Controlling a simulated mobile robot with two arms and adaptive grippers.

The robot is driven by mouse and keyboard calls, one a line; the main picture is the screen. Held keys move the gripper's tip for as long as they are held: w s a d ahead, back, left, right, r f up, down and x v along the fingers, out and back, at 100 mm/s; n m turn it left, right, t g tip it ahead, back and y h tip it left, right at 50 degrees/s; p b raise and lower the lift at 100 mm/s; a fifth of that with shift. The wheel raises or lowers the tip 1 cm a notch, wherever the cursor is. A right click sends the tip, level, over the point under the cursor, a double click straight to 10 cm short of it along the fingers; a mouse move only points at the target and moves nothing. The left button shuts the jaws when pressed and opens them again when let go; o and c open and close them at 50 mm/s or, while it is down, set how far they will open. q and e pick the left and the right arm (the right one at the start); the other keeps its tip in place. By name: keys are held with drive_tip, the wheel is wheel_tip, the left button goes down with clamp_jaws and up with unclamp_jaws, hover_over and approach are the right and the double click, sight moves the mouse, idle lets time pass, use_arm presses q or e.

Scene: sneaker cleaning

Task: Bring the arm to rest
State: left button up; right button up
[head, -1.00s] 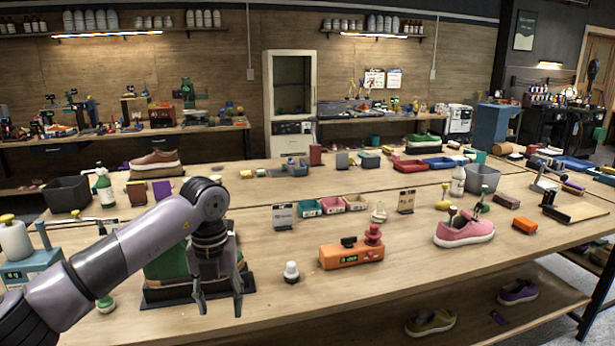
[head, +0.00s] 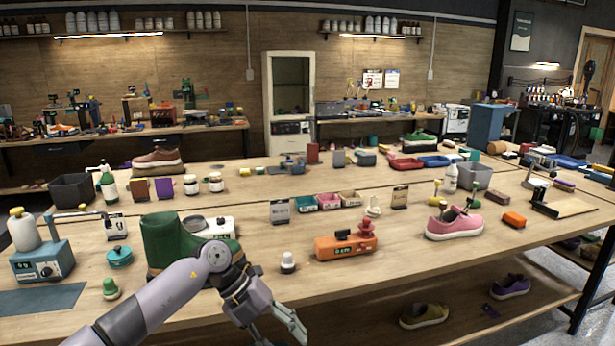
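My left arm comes in from the lower left and its gripper (head: 280,332) is low in the head view, in front of the table's front edge. Its fingers look apart with nothing seen between them, though the lower finger is partly cut off by the frame. A green boot (head: 165,240) stands on the table behind the arm, which hides its lower front part. My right gripper is not in view.
A pink sneaker (head: 454,224) is farther right. Shoes, including an olive one (head: 424,316), lie on the lower shelf.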

use_arm(q)
drive_tip(key=w+d+f+n+t+h, duration=0.1)
drive_tip(key=d+f+n+t+h, duration=0.2)
drive_tip(key=d+f+n+h, duration=0.3)
wheel_tip(320, 180, down, 8)
drive_tip(key=w+a+n+t+h, duration=0.2)
drive_tip(key=w+a+n+t, duration=0.1)
drive_tip(key=n+t, duration=0.3)
drive_tip(key=s+a+f+n+t+y, duration=0.1)
drive_tip(key=s+a+f+n+y, duration=0.25)
drive_tip(key=f, duration=0.35)
drive_tip(key=s+a+f+n+t+y, duration=0.2)
drive_tip(key=a+f+n+y, duration=0.15)
drive_tip(key=f, duration=0.35)
drive_tip(key=s+a+f+n+t+y, duration=0.1)
drive_tip(key=s+a+f+n+y, duration=0.1)
drive_tip(key=a+f+n, duration=0.4)
drive_tip(key=s+a+f+n+g+y, duration=0.35)
drive_tip(key=s+f, duration=0.75)
drive_tip(key=s, duration=0.4)
drive_tip(key=s+a+f+n+g+y, duration=0.2)
drive_tip(key=s+a+f+g+y, duration=0.15)
drive_tip(key=s+f, duration=0.95)
drive_tip(key=s+a+n+g, duration=0.1)
drive_tip(key=s+g, duration=0.2)
drive_tip(key=s, duration=1.4)
drive_tip(key=shift+s+a+n, duration=0.35)
drive_tip(key=shift+s, duration=0.05)
